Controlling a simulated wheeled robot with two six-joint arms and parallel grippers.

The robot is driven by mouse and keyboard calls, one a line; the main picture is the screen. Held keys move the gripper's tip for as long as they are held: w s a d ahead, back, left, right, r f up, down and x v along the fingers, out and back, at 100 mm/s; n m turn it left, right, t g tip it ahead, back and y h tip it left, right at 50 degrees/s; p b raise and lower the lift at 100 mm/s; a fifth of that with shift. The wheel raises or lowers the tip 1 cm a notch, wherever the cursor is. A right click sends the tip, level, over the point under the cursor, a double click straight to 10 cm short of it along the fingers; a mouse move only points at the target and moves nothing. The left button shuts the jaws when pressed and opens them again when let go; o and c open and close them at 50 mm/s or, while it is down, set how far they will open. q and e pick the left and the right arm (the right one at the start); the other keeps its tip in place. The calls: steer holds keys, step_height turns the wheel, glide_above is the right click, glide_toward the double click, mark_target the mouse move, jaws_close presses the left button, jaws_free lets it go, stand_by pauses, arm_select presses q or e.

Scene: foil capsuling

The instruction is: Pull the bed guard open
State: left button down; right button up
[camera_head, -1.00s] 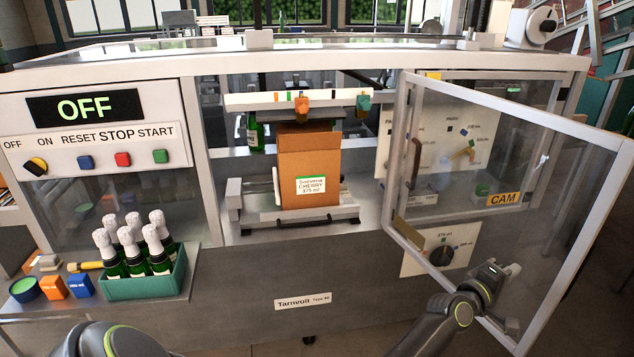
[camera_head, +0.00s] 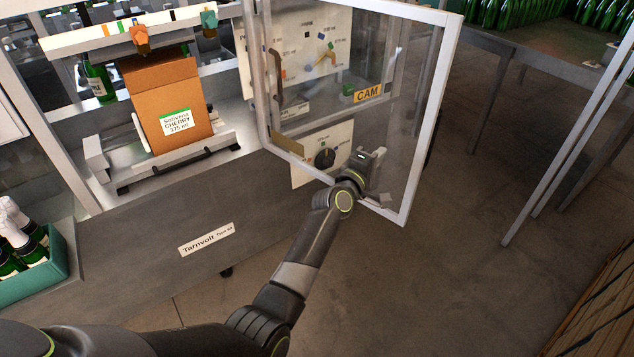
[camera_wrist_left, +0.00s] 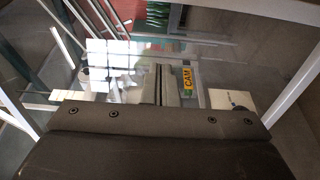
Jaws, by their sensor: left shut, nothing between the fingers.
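The bed guard is a clear pane in a pale metal frame (camera_head: 425,120). It stands swung out from the machine front, with its free edge to the right. In the left wrist view its frame (camera_wrist_left: 300,90) runs down the right side, with the clear pane before the camera. My left gripper (camera_head: 372,172) is at the guard's lower part, near the bottom rail, and is shut with nothing in it. Whether it touches the pane or frame I cannot tell. My right gripper is out of view.
Behind the pane are a yellow CAM label (camera_head: 368,93) and a black knob (camera_head: 325,158). The opening holds an orange-brown carton (camera_head: 165,105). A green bottle tray (camera_head: 45,262) is at left. A bottle table (camera_head: 530,45) stands back right.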

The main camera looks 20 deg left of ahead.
arm_select(q)
steer(key=p+v, duration=0.3)
steer(key=v, duration=1.4)
steer(key=s+a+f+m+g+y+b, duration=0.1)
steer(key=s+a+f+g, duration=0.1)
steer(key=f, duration=0.9)
steer(key=s+a+f+m+g+y+b, duration=0.1)
steer(key=s+a+f+m+g+y, duration=0.1)
steer(key=f, duration=1)
steer(key=s+a+f+m+g+y+b, duration=0.1)
steer(key=s+a+f+g, duration=0.1)
steer(key=s+f, duration=0.45)
steer(key=s+a+f+m+g+y, duration=0.1)
steer(key=s+a+f+m+g, duration=0.2)
steer(key=f, duration=0.7)
steer(key=s+a+f+m+g+y, duration=0.1)
steer(key=s+a+f, duration=0.3)
steer(key=s, duration=0.8)
steer(key=s+a+f+m+g+y+b, duration=0.1)
steer(key=s+a+f+m+g, duration=0.2)
steer(key=s+f, duration=0.5)
steer(key=s+a+f+m+g+b, duration=0.1)
steer(key=s+a+f, duration=0.4)
steer(key=s, duration=1)
steer(key=shift+s+a+f+m+g+y, duration=0.25)
steer(key=shift+f+m+g+y, duration=0.2)
steer(key=shift+f+g, duration=0.35)
steer(key=shift+s+f, duration=0.1)
steer(key=shift+s, duration=0.05)
